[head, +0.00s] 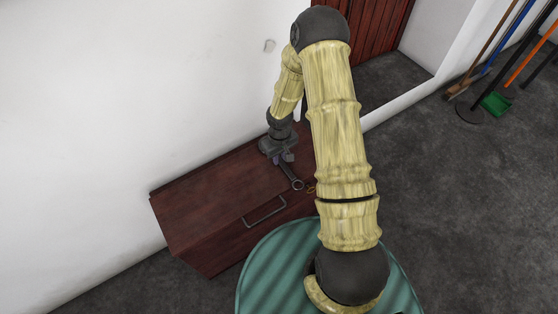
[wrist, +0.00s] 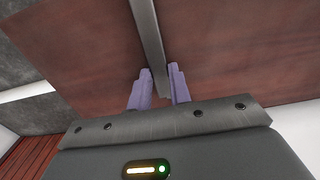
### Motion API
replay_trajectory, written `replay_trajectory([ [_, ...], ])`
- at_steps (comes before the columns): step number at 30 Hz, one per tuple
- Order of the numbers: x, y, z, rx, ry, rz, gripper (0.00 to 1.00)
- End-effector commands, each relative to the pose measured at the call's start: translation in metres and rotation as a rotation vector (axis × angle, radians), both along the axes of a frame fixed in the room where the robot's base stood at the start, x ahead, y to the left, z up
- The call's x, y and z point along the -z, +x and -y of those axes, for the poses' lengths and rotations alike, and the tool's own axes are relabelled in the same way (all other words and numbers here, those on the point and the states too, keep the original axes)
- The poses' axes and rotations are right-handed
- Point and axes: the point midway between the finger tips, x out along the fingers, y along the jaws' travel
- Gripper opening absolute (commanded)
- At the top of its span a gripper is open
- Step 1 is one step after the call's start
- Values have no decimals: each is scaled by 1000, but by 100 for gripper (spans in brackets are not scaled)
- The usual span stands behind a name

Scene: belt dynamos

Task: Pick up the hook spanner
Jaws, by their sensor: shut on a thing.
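The hook spanner (head: 291,175) is a dark grey metal bar with a ring at its near end. It is at the top of the reddish-brown wooden chest (head: 205,195). My gripper (head: 283,159) is over the far end of the spanner and is shut on it. In the wrist view the spanner (wrist: 148,40) is a long grey bar running up the picture, its lower end between the two purple fingers of my gripper (wrist: 160,72). My gripper hides its far end in the head view. I cannot tell whether the spanner touches the chest top.
A small brass-coloured thing (head: 310,188) lies by the spanner, partly hidden by my arm. The chest has a metal handle (head: 264,212) on its front and stands against a white wall (head: 90,120). Brooms and a green dustpan (head: 495,104) are at the far right. Grey floor (head: 460,200) is clear.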

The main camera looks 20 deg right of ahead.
Motion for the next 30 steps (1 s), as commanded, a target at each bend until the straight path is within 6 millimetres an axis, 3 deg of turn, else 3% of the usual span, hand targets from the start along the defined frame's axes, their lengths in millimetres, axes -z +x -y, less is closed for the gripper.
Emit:
replay_trajectory([
  [10,-10,1,0,1,1,2,0],
  [22,-83,1,0,2,0,4,0],
  [30,-101,0,0,1,0,0,0],
])
